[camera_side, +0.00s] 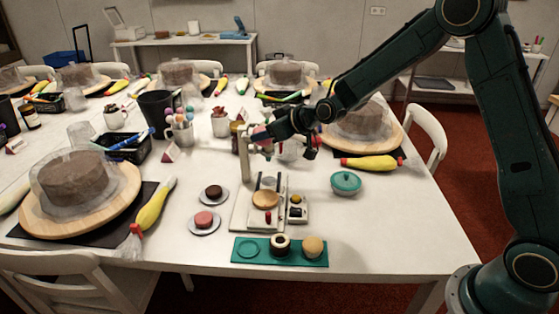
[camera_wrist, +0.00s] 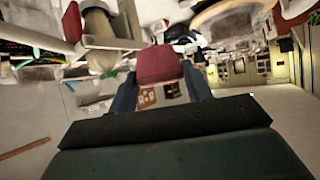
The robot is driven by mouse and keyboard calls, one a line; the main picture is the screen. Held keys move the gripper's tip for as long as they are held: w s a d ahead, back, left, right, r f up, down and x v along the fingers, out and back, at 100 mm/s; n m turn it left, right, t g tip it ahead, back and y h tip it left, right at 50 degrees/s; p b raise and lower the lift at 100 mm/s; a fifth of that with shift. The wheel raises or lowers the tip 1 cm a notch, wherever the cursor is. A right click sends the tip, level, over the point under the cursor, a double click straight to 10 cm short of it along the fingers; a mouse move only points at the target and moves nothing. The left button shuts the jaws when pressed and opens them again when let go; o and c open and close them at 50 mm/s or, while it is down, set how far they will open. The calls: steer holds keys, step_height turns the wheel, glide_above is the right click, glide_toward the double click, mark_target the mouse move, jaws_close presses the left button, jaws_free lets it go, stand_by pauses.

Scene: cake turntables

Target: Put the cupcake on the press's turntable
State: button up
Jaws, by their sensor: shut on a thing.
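My gripper (camera_side: 262,132) is up beside the top of the press's white column (camera_side: 246,160). In the wrist view its two fingers (camera_wrist: 160,85) are shut on a dark red, tapered thing (camera_wrist: 158,64). I cannot tell whether this is the cupcake or a part of the press. The press's turntable (camera_side: 265,200) is a tan disc on the white base, below my gripper, with no cake visible on it. A dark-topped small cake (camera_side: 280,241) and a tan one (camera_side: 313,246) stand on a green tray (camera_side: 240,261), which has an empty round slot at its left.
Saucers with a brown cake (camera_side: 213,191) and a pink one (camera_side: 204,218) stand left of the press. A teal lidded bowl (camera_side: 346,182) stands at the right. A cup of coloured balls (camera_side: 181,130) and a small potted plant (camera_side: 220,124) stand behind.

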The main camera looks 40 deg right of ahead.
steer(key=shift+f, duration=0.1)
glide_above(269, 201)
step_height(269, 201, down, 16)
steer(key=shift+w, duration=0.1)
stand_by(0.5)
steer(key=shift+f, duration=0.1)
steer(key=shift+f, duration=1.8)
steer(key=shift+f, duration=0.1)
steer(key=o, duration=1)
steer(key=shift+c, duration=0.2)
